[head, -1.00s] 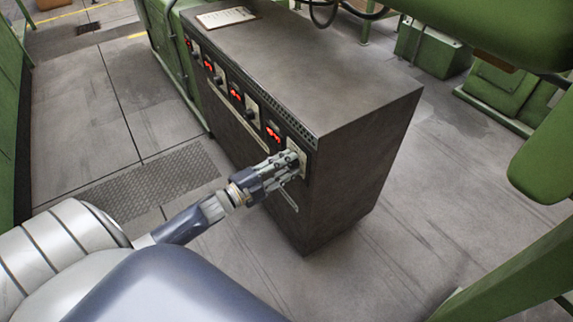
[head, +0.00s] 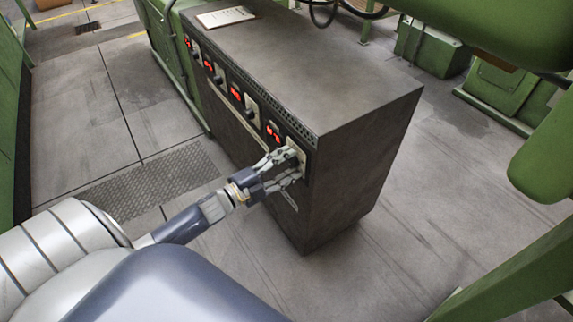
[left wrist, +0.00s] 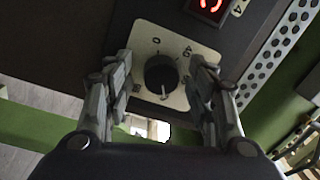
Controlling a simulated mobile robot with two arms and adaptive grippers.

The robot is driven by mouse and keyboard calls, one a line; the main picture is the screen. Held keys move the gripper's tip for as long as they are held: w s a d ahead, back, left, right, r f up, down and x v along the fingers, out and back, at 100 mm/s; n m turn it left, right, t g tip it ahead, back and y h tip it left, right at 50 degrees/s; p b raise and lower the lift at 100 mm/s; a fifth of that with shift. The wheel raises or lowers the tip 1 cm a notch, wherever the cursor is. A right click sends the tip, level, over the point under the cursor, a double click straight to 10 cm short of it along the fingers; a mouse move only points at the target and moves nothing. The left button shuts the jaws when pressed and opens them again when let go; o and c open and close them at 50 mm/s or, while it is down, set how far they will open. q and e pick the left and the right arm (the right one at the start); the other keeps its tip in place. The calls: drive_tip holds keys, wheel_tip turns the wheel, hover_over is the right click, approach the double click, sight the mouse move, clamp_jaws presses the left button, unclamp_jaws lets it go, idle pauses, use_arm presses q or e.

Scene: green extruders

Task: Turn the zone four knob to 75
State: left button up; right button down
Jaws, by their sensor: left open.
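My left gripper (head: 288,168) is open at the nearest knob plate on the front of the dark control cabinet (head: 350,120). In the left wrist view the black zone four knob (left wrist: 161,74) sits on a pale dial plate (left wrist: 150,38) between the two open fingers (left wrist: 161,88). The fingers stand apart from the knob on both sides. A light pointer mark at the knob's lower edge points down in that view. The dial's lower numbers are partly hidden by the fingers. A red display (left wrist: 210,6) sits by the plate. My right gripper is not in view.
Several more displays and knobs (head: 217,76) run along the cabinet front. A paper sheet (head: 225,17) lies on its top. Green machine parts (head: 540,160) stand at the right. The floor (head: 440,200) right of the cabinet is clear.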

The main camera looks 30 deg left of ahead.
use_arm(q)
drive_tip(key=v, duration=1.2)
drive_tip(key=shift+f, duration=0.1)
